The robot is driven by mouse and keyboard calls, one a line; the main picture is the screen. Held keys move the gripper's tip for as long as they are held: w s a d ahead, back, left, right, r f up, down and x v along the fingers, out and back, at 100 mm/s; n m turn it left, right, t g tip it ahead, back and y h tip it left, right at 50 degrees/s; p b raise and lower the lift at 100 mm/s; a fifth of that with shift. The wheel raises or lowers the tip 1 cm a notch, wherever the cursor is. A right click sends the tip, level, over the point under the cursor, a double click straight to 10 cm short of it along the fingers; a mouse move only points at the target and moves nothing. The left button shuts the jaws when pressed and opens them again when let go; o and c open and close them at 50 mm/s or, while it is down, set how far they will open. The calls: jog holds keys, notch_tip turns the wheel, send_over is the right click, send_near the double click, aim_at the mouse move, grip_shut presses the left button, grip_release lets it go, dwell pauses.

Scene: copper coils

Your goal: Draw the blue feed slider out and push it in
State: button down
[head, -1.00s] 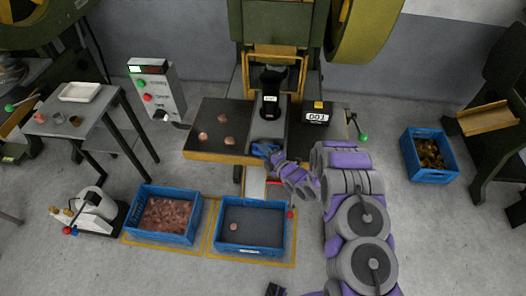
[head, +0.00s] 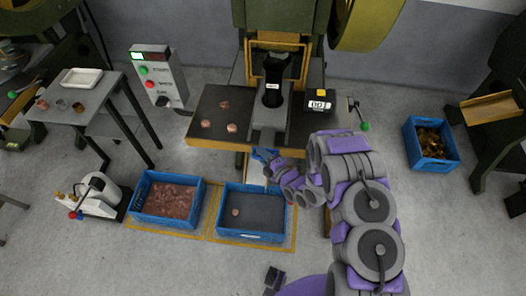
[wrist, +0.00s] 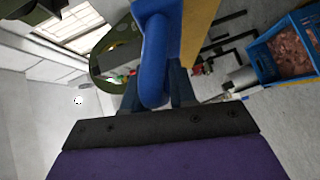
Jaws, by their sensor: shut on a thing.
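The blue feed slider's handle (head: 262,154) is at the front edge of the press table, below the black die column. In the wrist view the handle is a thick blue loop (wrist: 155,50) rising between my dark fingers. My gripper (head: 272,163) is shut on the handle. The fingers also show in the wrist view (wrist: 155,95), one on each side of the loop. The slider's body behind the handle is mostly hidden by my gripper and arm.
Three copper discs lie on the press table (head: 188,130). A blue crate (head: 250,238) with one disc and a fuller blue crate (head: 160,222) stand on the floor in front. The counter box (head: 318,103) and a green-knobbed lever (head: 364,126) are to the right.

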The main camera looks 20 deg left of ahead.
jog(key=shift+s+a, duration=0.1)
jog(key=shift+s, duration=0.15)
jog(key=c, duration=1.1)
grip_release()
jog(key=shift+s+d+r, duration=0.15)
jog(key=shift+s+d, duration=0.05)
jog(key=shift+d, duration=0.4)
jog(key=p+v, duration=0.2)
jog(key=v, duration=1.4)
jog(key=shift+s, duration=0.1)
